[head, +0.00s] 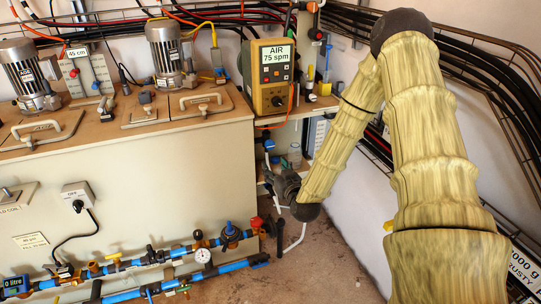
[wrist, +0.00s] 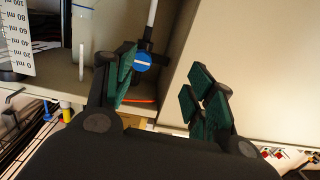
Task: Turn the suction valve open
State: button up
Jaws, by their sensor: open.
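A small valve with a round blue face (wrist: 143,60) and a white line across it shows in the wrist view, on a dark fitting below a white tube. No label marks it as the suction valve. A small blue part (head: 268,145) by the machine's right end in the head view looks like the same valve. My gripper (wrist: 160,82) is open and empty, with green-padded fingers. The left finger is close beside the blue valve in the picture and partly overlaps its fitting; contact cannot be told. In the head view my gripper (head: 283,187) is low beside the machine's right side.
A measuring scale (wrist: 18,40) and a translucent container (wrist: 88,35) stand left of my fingers. The machine's beige side panel (wrist: 245,65) is close on the right. Blue pipes with several valves and a gauge (head: 202,255) run low along the front. Brown floor (head: 325,265) is clear.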

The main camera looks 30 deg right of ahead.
aim_at(271, 146)
jog(key=shift+t+h, duration=0.5)
jog(key=shift+h, duration=0.1)
jog(key=x, duration=0.4)
jog(key=d+r+b+x, duration=0.1)
jog(key=x, duration=0.3)
jog(key=d+r+x, duration=0.1)
jog(key=x, duration=0.3)
jog(key=shift+s+d+b, duration=0.1)
jog(key=shift+s+b, duration=0.05)
jog(key=shift+b, duration=0.2)
jog(key=c, duration=1)
jog(key=shift+c, duration=0.2)
